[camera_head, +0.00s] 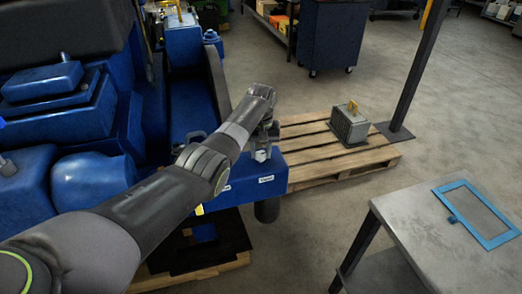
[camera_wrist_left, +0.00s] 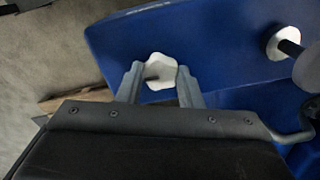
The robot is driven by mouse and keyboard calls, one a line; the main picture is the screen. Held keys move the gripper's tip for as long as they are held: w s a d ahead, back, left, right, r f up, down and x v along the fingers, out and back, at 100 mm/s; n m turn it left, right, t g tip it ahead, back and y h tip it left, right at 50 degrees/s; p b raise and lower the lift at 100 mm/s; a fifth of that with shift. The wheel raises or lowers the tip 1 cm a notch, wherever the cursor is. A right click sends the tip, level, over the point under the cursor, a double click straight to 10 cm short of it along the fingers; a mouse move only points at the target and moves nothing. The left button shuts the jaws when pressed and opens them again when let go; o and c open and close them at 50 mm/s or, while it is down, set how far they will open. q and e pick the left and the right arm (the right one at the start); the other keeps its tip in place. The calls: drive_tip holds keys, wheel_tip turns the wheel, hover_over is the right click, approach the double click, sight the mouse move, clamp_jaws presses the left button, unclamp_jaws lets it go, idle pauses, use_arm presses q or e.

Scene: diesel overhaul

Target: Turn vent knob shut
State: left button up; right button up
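My left gripper (camera_head: 263,153) points down over the front corner of the blue engine frame in the head view. In the left wrist view my left gripper (camera_wrist_left: 158,78) has its two fingers apart, one on each side of a pale lobed knob (camera_wrist_left: 160,57) on the blue surface. The finger edges lie close to the knob's sides; I cannot tell whether they press on it. A second pale round knob (camera_wrist_left: 284,44) with a dark stem sits to the right. I cannot read which knob is the vent knob. My right gripper is out of view.
White labels (camera_head: 266,179) are on the blue front face. A wooden pallet (camera_head: 345,160) with a grey box (camera_head: 349,125) lies beyond. A grey table (camera_head: 440,240) with a blue frame (camera_head: 478,213) stands at right. Open floor lies between.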

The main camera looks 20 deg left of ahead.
use_arm(q)
drive_tip(key=shift+c, duration=1)
drive_tip(key=shift+r+m, duration=0.1)
drive_tip(key=shift+m, duration=0.2)
drive_tip(key=shift+m+p, duration=0.55)
drive_tip(key=shift+m, duration=0.35)
drive_tip(key=m+p, duration=0.1)
drive_tip(key=m, duration=0.9)
drive_tip(key=shift+w+m+p, duration=0.1)
drive_tip(key=shift+m+p, duration=0.3)
drive_tip(key=m, duration=0.4)
drive_tip(key=shift+m, duration=0.3)
drive_tip(key=shift+r, duration=0.1)
drive_tip(key=o, duration=1)
